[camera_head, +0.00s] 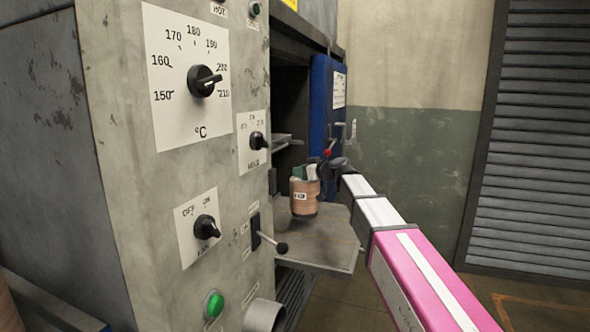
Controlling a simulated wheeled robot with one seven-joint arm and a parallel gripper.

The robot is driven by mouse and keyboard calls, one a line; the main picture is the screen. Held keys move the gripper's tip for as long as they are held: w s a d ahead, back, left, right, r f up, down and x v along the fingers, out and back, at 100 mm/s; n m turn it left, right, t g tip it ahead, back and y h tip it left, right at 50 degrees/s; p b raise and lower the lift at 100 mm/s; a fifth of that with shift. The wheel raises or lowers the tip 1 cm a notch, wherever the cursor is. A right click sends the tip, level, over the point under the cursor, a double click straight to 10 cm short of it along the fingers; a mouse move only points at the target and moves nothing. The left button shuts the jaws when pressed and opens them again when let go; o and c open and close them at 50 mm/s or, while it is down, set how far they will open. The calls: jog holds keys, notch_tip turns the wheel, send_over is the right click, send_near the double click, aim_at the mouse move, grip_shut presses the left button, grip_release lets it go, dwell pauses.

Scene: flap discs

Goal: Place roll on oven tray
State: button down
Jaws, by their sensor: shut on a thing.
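A brown roll (304,204) with a small white label hangs upright at the end of my arm. Green and white pieces show at its top. My gripper (322,170) is small and dark in this view and is shut on the roll near its upper part; the fingertips are mostly hidden. A flat grey metal tray (318,244) juts out of the oven opening below the roll. The roll's base is over the tray's far part; I cannot tell whether it touches the surface.
The oven's grey control panel (150,130), with knobs and a green button (215,304), fills the left. A lever with a black ball (281,247) sticks out before the tray. A blue panel (321,100) stands behind the roll. A shutter (535,140) is at right.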

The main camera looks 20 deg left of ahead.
jog(key=shift+w+d+f, duration=0.15)
jog(key=shift+w+f, duration=0.2)
jog(key=shift+w, duration=0.15)
jog(key=shift+f, duration=2.05)
jog(key=c, duration=0.8)
grip_release()
jog(key=v, duration=1.2)
